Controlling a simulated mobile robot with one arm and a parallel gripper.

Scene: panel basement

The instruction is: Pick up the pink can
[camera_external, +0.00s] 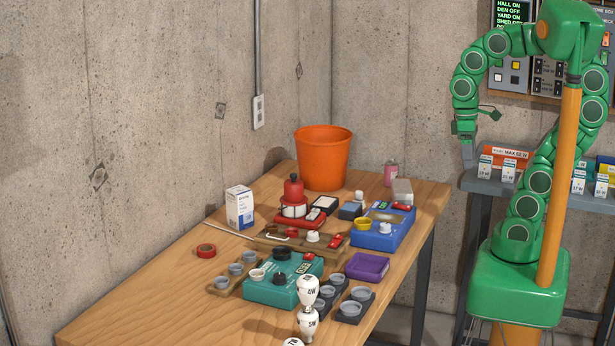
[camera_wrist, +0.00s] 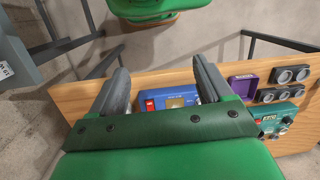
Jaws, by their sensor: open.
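The pink can (camera_external: 390,173) stands upright near the back right edge of the wooden table, between the orange bucket and a pale grey block. I cannot make it out in the wrist view. My gripper (camera_external: 468,146) hangs in the air to the right of the table, higher than the can and clear of it. In the wrist view my gripper (camera_wrist: 161,82) shows two grey fingers spread apart with nothing held between them.
The orange bucket (camera_external: 323,158) stands just left of the can. The pale block (camera_external: 402,192) and the blue device (camera_external: 382,228) are in front of it. A grey bench (camera_external: 540,195) with small boxes stands at right. The table's front left (camera_external: 150,290) is bare.

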